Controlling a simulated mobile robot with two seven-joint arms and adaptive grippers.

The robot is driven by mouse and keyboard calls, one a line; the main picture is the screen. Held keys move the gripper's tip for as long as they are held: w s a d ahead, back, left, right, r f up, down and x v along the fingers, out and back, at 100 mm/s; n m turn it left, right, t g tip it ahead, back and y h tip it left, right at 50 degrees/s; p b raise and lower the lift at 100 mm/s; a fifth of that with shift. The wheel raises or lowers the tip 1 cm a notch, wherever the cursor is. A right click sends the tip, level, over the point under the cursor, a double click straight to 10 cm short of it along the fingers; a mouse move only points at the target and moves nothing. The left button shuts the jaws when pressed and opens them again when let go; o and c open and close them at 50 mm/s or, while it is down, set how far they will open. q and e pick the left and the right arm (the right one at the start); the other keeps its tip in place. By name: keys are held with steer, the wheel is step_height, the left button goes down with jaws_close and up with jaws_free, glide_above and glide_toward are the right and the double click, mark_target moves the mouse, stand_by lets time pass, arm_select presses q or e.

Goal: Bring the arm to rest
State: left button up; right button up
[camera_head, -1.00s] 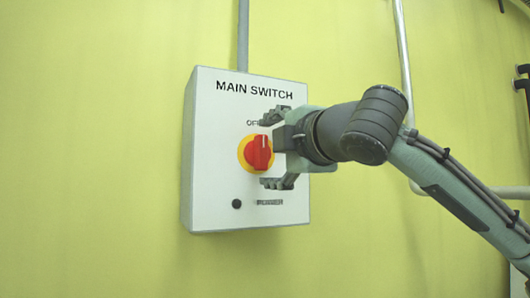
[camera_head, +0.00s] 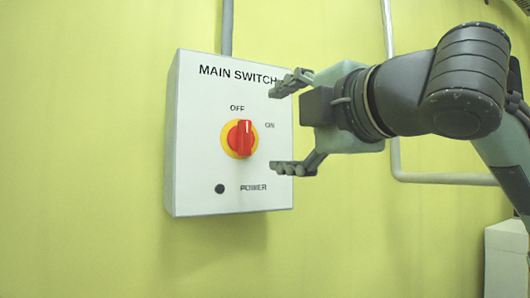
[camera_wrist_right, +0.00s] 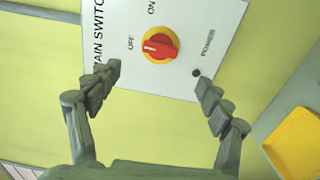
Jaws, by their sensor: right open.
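The main switch box (camera_head: 190,150) is white and hangs on the yellow-green wall. Its red knob (camera_head: 241,138) sits on a yellow disc, with OFF printed above and ON to the right. The knob's handle stands about upright in the head view, toward OFF. My right gripper (camera_head: 282,127) is open and empty, to the right of the knob and apart from it. In the right wrist view the two fingers (camera_wrist_right: 157,90) are spread wide, with the knob (camera_wrist_right: 159,46) beyond and between them. My left gripper is not in view.
A dark round power lamp (camera_head: 220,188) is low on the box. A grey conduit (camera_head: 227,28) runs up from the box, and a pale pipe (camera_head: 394,160) bends along the wall at right. A yellow object (camera_wrist_right: 296,143) shows at the wrist view's right. The wall left of the box is clear.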

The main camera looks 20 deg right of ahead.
mark_target(247, 137)
steer(key=w, duration=0.4)
steer(key=w+a, duration=0.1)
steer(key=w, duration=0.2)
steer(key=w+a, duration=0.1)
steer(key=w, duration=0.3)
steer(key=shift+w+a, duration=0.15)
steer(key=shift+w, duration=0.2)
